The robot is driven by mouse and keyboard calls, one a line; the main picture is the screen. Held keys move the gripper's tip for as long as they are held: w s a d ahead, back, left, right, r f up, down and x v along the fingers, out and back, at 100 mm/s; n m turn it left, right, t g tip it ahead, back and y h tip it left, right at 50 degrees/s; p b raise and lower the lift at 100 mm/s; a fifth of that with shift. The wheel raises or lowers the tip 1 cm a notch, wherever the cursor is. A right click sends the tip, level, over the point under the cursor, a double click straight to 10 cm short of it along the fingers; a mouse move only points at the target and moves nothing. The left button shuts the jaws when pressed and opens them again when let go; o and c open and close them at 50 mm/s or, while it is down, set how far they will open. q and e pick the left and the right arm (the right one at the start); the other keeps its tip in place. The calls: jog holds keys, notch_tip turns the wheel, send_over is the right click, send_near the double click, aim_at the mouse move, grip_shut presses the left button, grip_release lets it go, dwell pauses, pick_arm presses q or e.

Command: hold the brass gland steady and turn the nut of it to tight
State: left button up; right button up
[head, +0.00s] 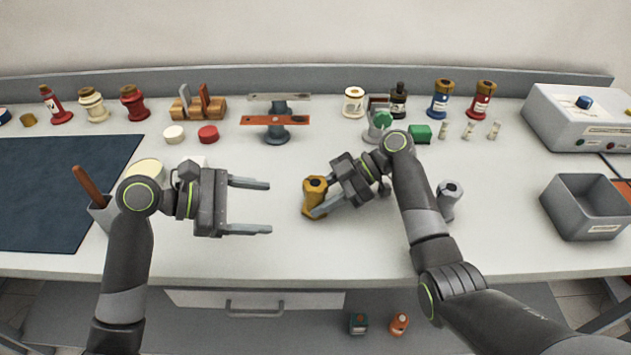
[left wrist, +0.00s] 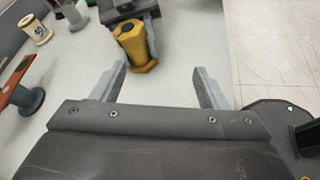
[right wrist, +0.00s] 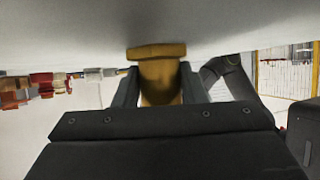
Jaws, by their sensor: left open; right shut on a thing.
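The brass gland (head: 314,196) stands on the white bench top at the middle of the head view. My right gripper (head: 314,196) is shut on its body from the right side. In the right wrist view the gland (right wrist: 160,78) sits between the two fingers, with its wider end against the bench. In the left wrist view the gland (left wrist: 133,45) shows its dark top opening, ahead of the fingers. My left gripper (head: 268,208) is open and empty, to the left of the gland, its fingers pointing toward it. Part of the gland is hidden by the right gripper.
A grey gland-like fitting (head: 450,196) stands behind my right forearm. A grey bin (head: 588,228) is at the right, a dark blue mat (head: 60,190) at the left. A stand with an orange bar (head: 275,120) and several bottles line the back. Bench is clear between the grippers.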

aim_at(315, 183)
pick_arm(q)
jog(key=w+r+n, duration=0.3)
jog(key=w+n, duration=0.1)
jog(key=x, duration=1.2)
jog(key=shift+w+d+r, duration=0.15)
jog(key=shift+w+r, duration=0.05)
jog(key=shift+c, duration=0.5)
jog(key=c, duration=0.9)
jog(key=shift+m+g+h, duration=0.3)
jog(key=shift+m+g, duration=2)
jog(key=shift+g, duration=0.1)
jog(key=shift+s, duration=0.1)
jog(key=o, duration=1)
